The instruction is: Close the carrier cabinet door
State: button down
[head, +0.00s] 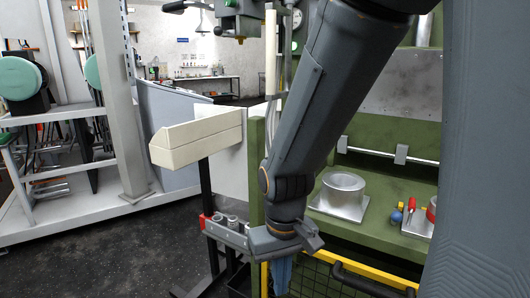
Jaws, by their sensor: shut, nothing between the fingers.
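My arm reaches down across the middle of the head view, and my gripper (281,272) hangs at its lower end, shut and empty. Its bluish tip is small and partly cut by the lower edge of the picture. A yellow-edged mesh panel (335,284) with a black bar handle (372,279) shows just right of the gripper, below the green machine. It looks like the carrier cabinet door, but only its upper part is in view. I cannot tell whether it stands open or whether the gripper touches it.
A green machine bench (385,185) holds a metal ring block (343,195) and a red-handled tool (411,207). A cream box (196,137) on a black stand is left of my arm. Dark floor (110,255) is clear at lower left, before a white rack (100,215).

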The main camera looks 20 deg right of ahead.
aim_at(229, 168)
jog(key=z, duration=0.1)
jog(key=i, duration=0.5)
jog(key=u, duration=1.75)
jog(key=i, duration=2.85)
jog(key=z, duration=3.1)
